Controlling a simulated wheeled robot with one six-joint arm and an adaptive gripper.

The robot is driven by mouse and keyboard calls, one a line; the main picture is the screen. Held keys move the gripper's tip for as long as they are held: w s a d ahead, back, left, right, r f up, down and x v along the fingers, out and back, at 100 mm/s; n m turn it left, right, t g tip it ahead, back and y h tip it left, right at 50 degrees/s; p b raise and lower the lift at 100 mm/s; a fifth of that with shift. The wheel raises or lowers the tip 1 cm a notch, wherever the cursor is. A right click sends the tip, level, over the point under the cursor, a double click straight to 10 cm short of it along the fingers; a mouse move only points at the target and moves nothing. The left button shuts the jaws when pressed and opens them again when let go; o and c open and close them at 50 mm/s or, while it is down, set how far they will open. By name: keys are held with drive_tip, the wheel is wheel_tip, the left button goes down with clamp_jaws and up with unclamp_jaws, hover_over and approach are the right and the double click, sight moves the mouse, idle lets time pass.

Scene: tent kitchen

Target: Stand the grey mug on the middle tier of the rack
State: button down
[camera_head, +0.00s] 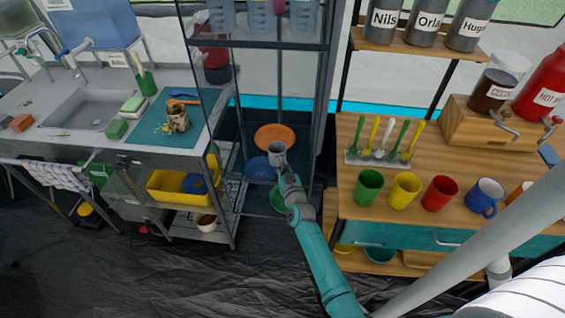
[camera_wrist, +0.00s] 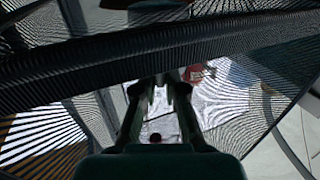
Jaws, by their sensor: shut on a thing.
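The grey mug (camera_head: 277,153) is in my gripper (camera_head: 284,172) in the head view, off the end of my teal arm. My gripper is shut on it, in front of or within the dark wire rack (camera_head: 234,105); the exact depth is unclear. An orange plate (camera_head: 274,134) shows behind the mug, with a blue dish (camera_head: 258,170) and a green bowl (camera_head: 279,200) lower. In the wrist view my gripper (camera_wrist: 160,88) points past a dark mesh shelf (camera_wrist: 210,45) that crosses close in front. I cannot make out the mug there.
The rack's upper tier holds blue-grey cups (camera_head: 262,18). Its posts stand close on both sides of my arm. A wooden counter (camera_head: 345,205) with coloured cups is to the right. A sink unit (camera_head: 85,105) and a yellow tub (camera_head: 168,186) are to the left.

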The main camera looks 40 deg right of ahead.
drive_tip(key=c, duration=1.7)
unclamp_jaws()
drive_tip(key=shift+f, duration=0.1)
drive_tip(key=o, duration=0.5)
drive_tip(key=shift+c, duration=0.2)
drive_tip(key=v, duration=1.2)
